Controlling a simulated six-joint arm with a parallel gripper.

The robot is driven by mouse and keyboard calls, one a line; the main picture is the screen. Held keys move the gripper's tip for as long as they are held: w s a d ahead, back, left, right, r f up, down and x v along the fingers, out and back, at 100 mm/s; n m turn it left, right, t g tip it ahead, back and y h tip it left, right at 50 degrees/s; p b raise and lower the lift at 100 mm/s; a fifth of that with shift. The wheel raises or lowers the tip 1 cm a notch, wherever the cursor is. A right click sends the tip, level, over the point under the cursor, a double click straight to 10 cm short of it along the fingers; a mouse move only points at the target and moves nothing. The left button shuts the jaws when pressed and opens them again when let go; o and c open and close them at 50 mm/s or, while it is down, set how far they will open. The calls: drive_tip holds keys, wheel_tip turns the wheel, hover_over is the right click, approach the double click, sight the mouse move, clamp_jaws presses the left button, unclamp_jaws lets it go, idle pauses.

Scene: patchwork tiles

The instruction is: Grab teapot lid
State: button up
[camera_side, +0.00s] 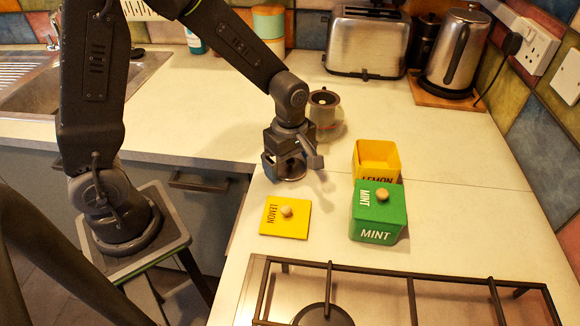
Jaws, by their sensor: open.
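A small grey teapot (328,127) stands on the counter just behind my gripper, its top showing a dark round opening with a pale spot. My gripper (292,168) points down low over the counter, in front of the teapot. Its fingers are apart, on either side of a round, dark metallic piece (291,176) that looks like the teapot lid. The gripper hides much of this piece. I cannot tell whether the fingers touch it.
A yellow LEMON lid (296,222) lies in front. To the right are an open yellow LEMON box (391,151) and a green MINT box (370,223) with its lid on. A hob (395,300) fills the front; a toaster (367,42) and kettle (458,50) stand behind.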

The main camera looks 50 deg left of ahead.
drive_tip(key=shift+f, duration=0.1)
drive_tip(key=shift+c, duration=0.3)
drive_tip(key=c, duration=0.7)
drive_tip(key=shift+f, duration=0.1)
drive_tip(key=c, duration=0.5)
drive_tip(key=shift+s, duration=0.1)
